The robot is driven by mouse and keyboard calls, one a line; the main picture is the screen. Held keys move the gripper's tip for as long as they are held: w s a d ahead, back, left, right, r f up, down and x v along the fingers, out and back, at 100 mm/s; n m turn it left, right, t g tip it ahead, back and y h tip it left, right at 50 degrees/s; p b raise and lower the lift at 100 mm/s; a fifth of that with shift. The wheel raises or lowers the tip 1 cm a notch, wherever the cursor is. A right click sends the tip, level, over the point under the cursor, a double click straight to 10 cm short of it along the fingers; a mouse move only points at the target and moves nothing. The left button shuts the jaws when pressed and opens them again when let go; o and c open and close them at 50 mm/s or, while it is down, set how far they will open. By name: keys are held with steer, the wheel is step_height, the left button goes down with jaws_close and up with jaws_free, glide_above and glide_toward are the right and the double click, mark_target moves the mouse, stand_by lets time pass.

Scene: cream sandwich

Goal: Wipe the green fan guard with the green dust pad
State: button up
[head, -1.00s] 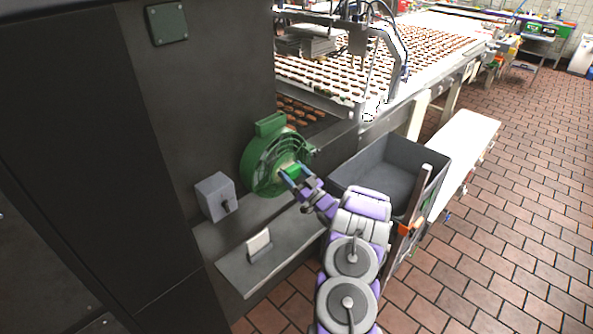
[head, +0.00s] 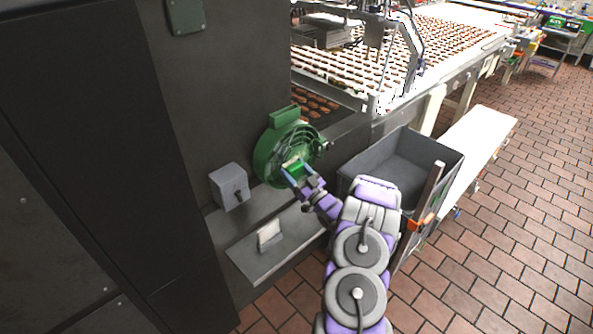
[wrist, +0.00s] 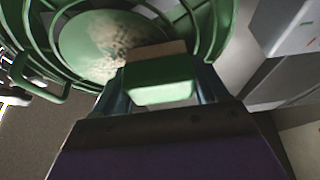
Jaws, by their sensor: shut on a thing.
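The green fan guard (head: 283,147) is a round ringed housing fixed to the side of the dark machine in the head view. In the wrist view its green rings and round hub (wrist: 92,38) fill the top, with a brownish dusty patch on the hub. My gripper (head: 293,174) is at the guard's front, low on its face. It is shut on the green dust pad (wrist: 160,80), a small block with a brownish far side. The pad overlaps the hub's lower edge in the wrist view; I cannot tell whether they touch.
A grey box with a knob (head: 230,187) is on the machine left of the guard. A ledge (head: 250,262) below bears a small pale block (head: 269,234). A grey bin (head: 440,163) stands right of my arm, before a conveyor of biscuits (head: 455,38).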

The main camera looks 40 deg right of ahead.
steer(key=shift+r, duration=0.5)
steer(key=shift+w+d+p, duration=0.2)
steer(key=shift+d+p, duration=0.05)
steer(key=shift+d, duration=2.05)
steer(key=shift+w+d+p, duration=0.2)
steer(key=shift+d+p, duration=0.05)
steer(key=shift+d, duration=2)
steer(key=p, duration=0.3)
glide_toward(306, 149)
steer(key=shift+s+r, duration=0.15)
steer(key=shift+r, duration=0.85)
steer(key=s+p, duration=0.2)
steer(key=s, duration=0.1)
steer(key=shift+d, duration=0.15)
